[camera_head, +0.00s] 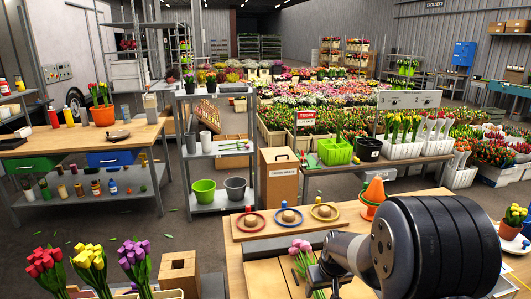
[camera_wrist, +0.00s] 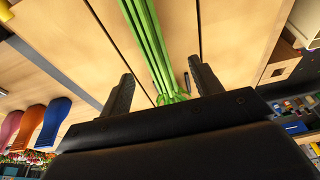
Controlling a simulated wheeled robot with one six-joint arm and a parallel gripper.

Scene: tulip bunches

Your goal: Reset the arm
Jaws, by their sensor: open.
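My gripper (camera_wrist: 160,68) is open, with one dark finger on each side of a bundle of green stems (camera_wrist: 150,40) in the wrist view. The stems run between the fingers over the pale wooden surface (camera_wrist: 215,30); whether they touch the fingers I cannot tell. In the head view, a pink tulip bunch (camera_head: 300,247) shows at the wooden worktable (camera_head: 236,262), just left of my gripper (camera_head: 320,275). My wrist hides part of the gripper and the table there.
A wooden board with three coloured rings (camera_head: 251,222) lies behind the tulips. An orange cone (camera_head: 372,194) stands behind my arm.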

